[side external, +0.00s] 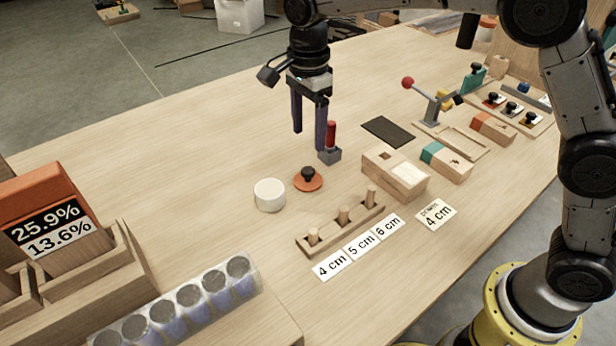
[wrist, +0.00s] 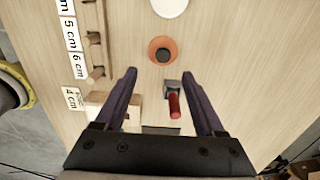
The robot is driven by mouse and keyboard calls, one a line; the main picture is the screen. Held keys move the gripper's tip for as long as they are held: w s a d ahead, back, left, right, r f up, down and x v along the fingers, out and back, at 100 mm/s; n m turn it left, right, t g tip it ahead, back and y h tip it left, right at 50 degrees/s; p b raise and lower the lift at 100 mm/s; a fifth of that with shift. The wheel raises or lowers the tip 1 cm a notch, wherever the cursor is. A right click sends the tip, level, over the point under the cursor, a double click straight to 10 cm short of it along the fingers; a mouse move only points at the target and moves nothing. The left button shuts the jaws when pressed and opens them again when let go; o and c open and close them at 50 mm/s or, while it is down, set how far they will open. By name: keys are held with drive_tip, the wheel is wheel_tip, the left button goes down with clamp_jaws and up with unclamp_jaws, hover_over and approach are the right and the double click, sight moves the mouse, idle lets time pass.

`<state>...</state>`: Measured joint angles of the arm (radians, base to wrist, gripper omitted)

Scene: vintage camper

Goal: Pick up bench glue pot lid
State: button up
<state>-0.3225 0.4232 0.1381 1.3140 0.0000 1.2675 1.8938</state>
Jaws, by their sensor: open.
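The glue pot lid (side external: 308,179) is an orange disc with a black knob, lying flat on the table. It also shows in the wrist view (wrist: 162,49), ahead of the fingertips. The white round pot (side external: 270,195) stands just left of the lid in the side view, and its edge shows at the top of the wrist view (wrist: 170,6). My gripper (side external: 309,136) points down above the table, open and empty, behind the lid in the side view. In the wrist view its two fingers (wrist: 164,88) are spread wide.
A red-handled tool with a grey block (side external: 329,148) stands close to my fingers, between them in the wrist view (wrist: 173,100). A peg rack (side external: 341,228) and a wooden box (side external: 396,174) lie nearby. Clear table (side external: 190,140) extends to the left.

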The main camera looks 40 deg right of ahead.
hover_over(308, 170)
drive_tip(key=f, duration=0.4)
drive_tip(key=shift+s+a+f, duration=0.15)
drive_tip(key=shift+s+f, duration=0.15)
drive_tip(key=shift+f, duration=0.1)
drive_tip(key=shift+w+f, duration=0.15)
drive_tip(key=shift+f, duration=1.2)
drive_tip(key=shift+w+f, duration=0.15)
drive_tip(key=shift+f, duration=1.2)
clamp_jaws()
